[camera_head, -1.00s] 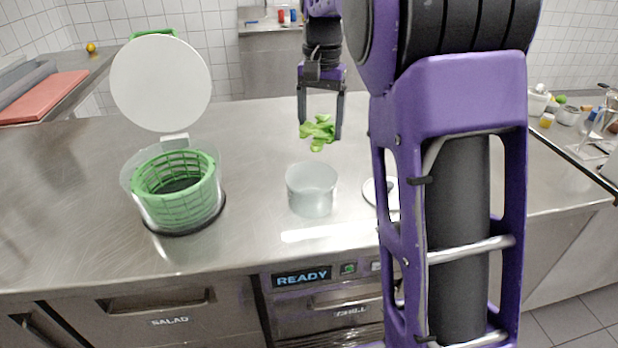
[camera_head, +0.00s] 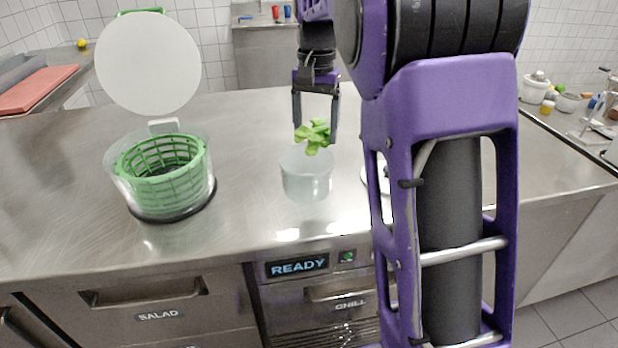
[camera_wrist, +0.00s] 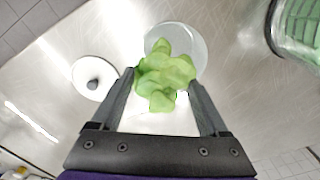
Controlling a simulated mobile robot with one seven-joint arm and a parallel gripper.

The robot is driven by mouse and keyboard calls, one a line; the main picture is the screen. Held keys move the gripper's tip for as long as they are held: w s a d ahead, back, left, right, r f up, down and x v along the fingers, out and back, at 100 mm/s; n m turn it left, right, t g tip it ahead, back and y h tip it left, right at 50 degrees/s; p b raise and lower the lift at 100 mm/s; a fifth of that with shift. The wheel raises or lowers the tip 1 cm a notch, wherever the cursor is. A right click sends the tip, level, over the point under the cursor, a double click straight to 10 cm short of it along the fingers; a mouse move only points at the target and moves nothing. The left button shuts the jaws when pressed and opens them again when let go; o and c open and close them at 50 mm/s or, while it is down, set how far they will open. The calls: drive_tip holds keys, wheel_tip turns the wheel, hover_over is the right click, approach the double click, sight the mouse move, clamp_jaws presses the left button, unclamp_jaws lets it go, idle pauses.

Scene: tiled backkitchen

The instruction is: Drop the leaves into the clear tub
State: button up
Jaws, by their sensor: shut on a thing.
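The green leaves (camera_head: 314,137) are a loose clump held between the fingertips of my gripper (camera_head: 315,130). They hang just above the back rim of the clear tub (camera_head: 306,181), a round frosted container on the steel counter. In the wrist view the leaves (camera_wrist: 165,78) are between the two fingers and cover part of the tub (camera_wrist: 199,50). The tub's far side shows beyond them. What is inside the tub is hard to tell in the head view.
A salad spinner with a green basket (camera_head: 160,160) and a raised white lid (camera_head: 148,63) stands at the left. A white lid with a dark knob (camera_wrist: 93,79) lies beside the tub, partly hidden by my arm in the head view. The counter (camera_head: 240,130) between spinner and tub is clear.

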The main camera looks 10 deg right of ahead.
drive_tip(key=o, duration=1.2)
drive_tip(key=shift+o, duration=0.2)
wheel_tip(320, 180, up, 17)
drive_tip(key=p, duration=0.5)
drive_tip(key=shift+r, duration=0.2)
